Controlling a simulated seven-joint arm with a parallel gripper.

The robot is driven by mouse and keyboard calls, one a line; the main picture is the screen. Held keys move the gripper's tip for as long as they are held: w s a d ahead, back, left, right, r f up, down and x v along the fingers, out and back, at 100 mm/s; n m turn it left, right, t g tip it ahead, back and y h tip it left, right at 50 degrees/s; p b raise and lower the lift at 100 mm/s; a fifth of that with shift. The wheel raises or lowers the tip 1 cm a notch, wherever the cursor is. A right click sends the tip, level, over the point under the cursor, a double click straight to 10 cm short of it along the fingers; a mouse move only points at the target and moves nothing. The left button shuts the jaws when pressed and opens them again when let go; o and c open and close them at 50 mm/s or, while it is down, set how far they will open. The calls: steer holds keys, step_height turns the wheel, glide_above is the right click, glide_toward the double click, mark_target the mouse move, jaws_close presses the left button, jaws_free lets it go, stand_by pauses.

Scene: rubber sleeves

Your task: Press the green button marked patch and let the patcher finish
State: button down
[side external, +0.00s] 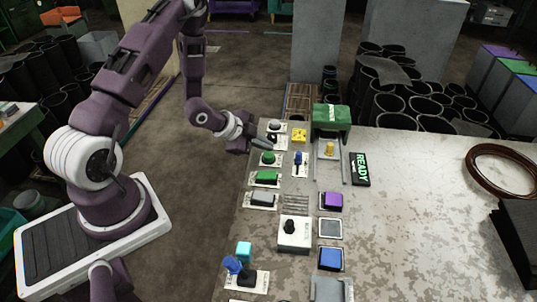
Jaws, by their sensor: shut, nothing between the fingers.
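My gripper (265,143) is shut and empty, low over the far left edge of the table. A round green button (268,157) sits on a small white plate just in front of it; whether they touch I cannot tell. A wider green block-shaped button (266,177) is nearer the camera. The labels on their plates are too small to read. A green machine (331,116), which looks like the patcher, stands at the table's far side, with a yellow piece (330,149) between rails in front of it. A sign (361,168) beside it reads READY in lit green letters.
Close to my gripper are a dark knob (273,137), a yellow block (299,135) and a blue lever (298,158). The table (415,215) is clear right of centre.

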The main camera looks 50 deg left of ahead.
mark_target(265, 155)
steer(key=shift+f, duration=0.15)
steer(key=shift+f, duration=0.25)
steer(key=shift+f, duration=0.4)
stand_by(0.7)
steer(key=shift+r, duration=0.8)
steer(key=shift+r, duration=2.5)
